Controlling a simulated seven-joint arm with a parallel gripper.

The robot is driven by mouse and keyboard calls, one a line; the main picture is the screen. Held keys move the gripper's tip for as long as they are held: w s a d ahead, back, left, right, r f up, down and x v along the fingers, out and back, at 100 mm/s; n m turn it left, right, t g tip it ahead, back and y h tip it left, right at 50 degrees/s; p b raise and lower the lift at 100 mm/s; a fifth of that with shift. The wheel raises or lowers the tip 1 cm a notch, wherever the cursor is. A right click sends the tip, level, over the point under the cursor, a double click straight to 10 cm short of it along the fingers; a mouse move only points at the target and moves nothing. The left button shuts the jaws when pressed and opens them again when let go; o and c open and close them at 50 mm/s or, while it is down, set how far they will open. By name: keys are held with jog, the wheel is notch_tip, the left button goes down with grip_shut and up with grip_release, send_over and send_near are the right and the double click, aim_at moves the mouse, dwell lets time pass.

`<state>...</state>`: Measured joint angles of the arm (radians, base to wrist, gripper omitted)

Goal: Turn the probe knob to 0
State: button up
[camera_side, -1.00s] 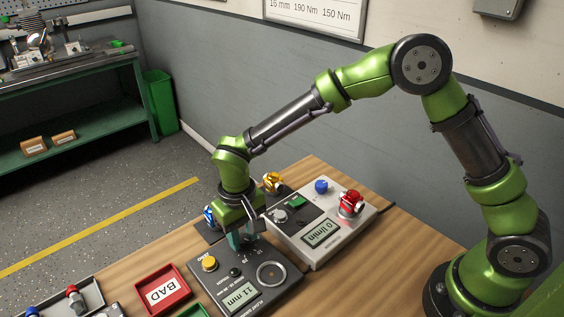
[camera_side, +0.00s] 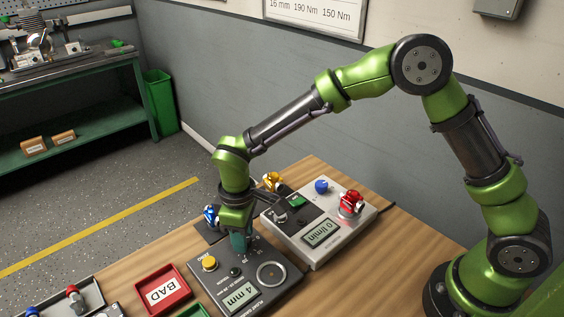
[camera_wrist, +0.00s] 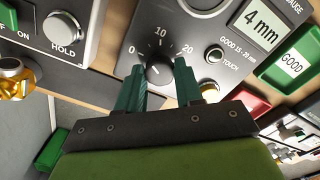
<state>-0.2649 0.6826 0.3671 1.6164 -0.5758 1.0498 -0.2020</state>
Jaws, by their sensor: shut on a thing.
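The probe knob (camera_wrist: 159,72) is a dark round knob on the dark grey gauge box (camera_side: 284,262). In the wrist view it sits below a printed scale of 0, 10 and 20. The gauge display (camera_wrist: 264,22) reads 4 mm; it also shows in the side view (camera_side: 239,296). My gripper (camera_wrist: 158,82) is shut on the knob, one teal finger on each side. In the side view my gripper (camera_side: 239,243) points down at the back of the gauge box and hides the knob.
A light grey meter (camera_side: 335,245) with a red fitting (camera_side: 351,203) stands close behind the gauge. A yellow fitting (camera_side: 272,181) and a blue fitting (camera_side: 211,215) stand near my wrist. A yellow button (camera_side: 209,263) is on the gauge. A red BAD tray (camera_side: 181,303) lies left.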

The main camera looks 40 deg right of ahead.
jog(key=n, duration=0.5)
jog(key=shift+n, duration=0.4)
dwell(0.4)
jog(key=o, duration=1)
jog(key=shift+o, duration=0.2)
notch_tip(320, 180, up, 17)
